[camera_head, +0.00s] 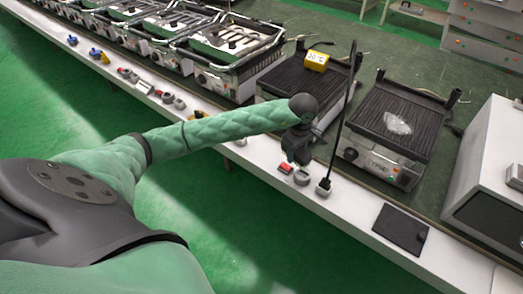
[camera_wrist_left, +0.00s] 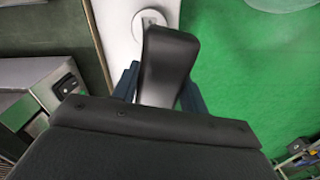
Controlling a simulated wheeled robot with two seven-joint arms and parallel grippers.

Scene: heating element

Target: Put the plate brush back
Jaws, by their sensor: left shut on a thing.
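My left gripper (camera_head: 297,150) points down over the white front ledge of the counter, in front of the second griddle from the right. In the left wrist view its dark blue fingers (camera_wrist_left: 158,90) are shut on a smooth black handle (camera_wrist_left: 171,52), which looks like the plate brush. The brush head cannot be made out in either view. A tall thin black rod (camera_head: 341,115) stands slightly tilted just right of the gripper, with its foot at a small pale knob on the ledge. I cannot tell whether it is part of the held thing. My right gripper is out of view.
A ribbed griddle (camera_head: 395,122) with a clear crumpled thing on it stands to the right. A yellow display box (camera_head: 316,60) sits on the griddle behind the gripper. Red and grey controls (camera_head: 286,168) and a flat dark panel (camera_head: 400,230) are on the ledge. Green floor lies in front.

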